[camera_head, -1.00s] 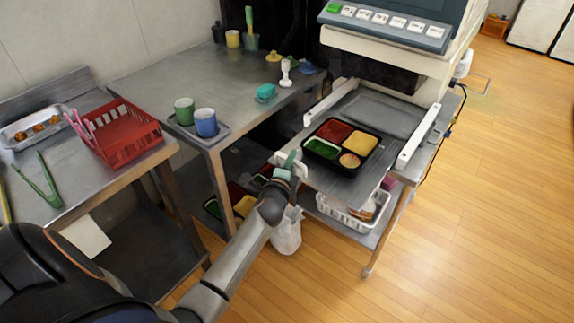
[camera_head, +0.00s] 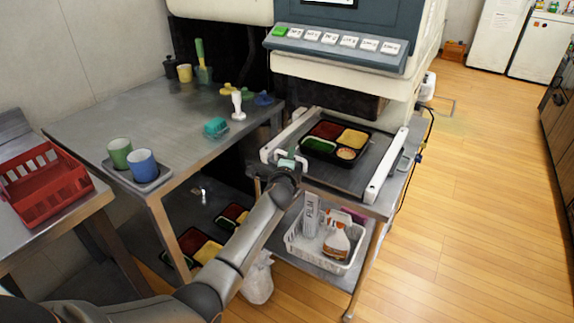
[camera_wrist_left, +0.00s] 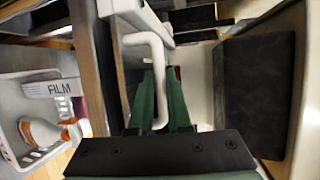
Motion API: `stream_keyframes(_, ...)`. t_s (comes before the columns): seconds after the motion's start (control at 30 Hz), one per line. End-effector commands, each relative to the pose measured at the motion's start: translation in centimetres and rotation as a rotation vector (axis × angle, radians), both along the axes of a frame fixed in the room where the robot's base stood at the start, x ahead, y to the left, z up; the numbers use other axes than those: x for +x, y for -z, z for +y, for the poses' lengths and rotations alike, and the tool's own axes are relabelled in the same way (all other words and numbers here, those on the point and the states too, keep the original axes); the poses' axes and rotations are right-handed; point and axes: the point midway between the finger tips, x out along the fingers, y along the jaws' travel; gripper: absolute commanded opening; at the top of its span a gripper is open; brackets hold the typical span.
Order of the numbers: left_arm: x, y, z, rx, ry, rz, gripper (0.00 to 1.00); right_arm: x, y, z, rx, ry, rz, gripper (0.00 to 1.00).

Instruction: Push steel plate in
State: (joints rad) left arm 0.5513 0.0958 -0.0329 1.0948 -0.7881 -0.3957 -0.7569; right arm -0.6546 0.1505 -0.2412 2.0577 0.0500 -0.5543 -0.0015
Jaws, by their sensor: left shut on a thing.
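The steel plate (camera_head: 350,178) lies between two white side rails under the sealing machine, with its front part sticking out. A black bento tray (camera_head: 318,155) with red, yellow, green and orange-topped sections sits on the plate. My left gripper (camera_head: 291,164) is at the plate's front left corner, shut on a white handle. In the left wrist view the bent white handle (camera_wrist_left: 157,52) runs between the green fingers of the left gripper (camera_wrist_left: 161,88). My right gripper is out of view.
The machine's button panel (camera_head: 340,42) overhangs the plate. A white basket (camera_head: 318,258) with a film box and spray bottle stands on the lower shelf. The table (camera_head: 120,115) at left holds a green cup (camera_head: 119,152) and blue cup (camera_head: 142,163). The floor at right is clear.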

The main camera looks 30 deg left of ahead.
Motion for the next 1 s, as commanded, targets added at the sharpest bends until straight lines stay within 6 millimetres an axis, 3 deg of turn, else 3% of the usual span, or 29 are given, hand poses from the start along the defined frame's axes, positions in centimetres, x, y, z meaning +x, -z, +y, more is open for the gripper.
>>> stream_keyframes(0.57,0.65,-0.29,0.18,0.001,-0.003,-0.004,0.00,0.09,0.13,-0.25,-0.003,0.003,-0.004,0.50)
stream_keyframes(0.6,0.65,-0.30,0.17,0.001,-0.003,-0.005,0.21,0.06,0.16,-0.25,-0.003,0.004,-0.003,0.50)
stream_keyframes(0.67,0.64,-0.28,0.15,0.001,-0.002,-0.004,0.27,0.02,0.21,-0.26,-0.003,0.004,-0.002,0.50)
stream_keyframes(1.0,0.35,-0.13,-0.06,0.000,-0.001,0.000,0.28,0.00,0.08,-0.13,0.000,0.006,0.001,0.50)
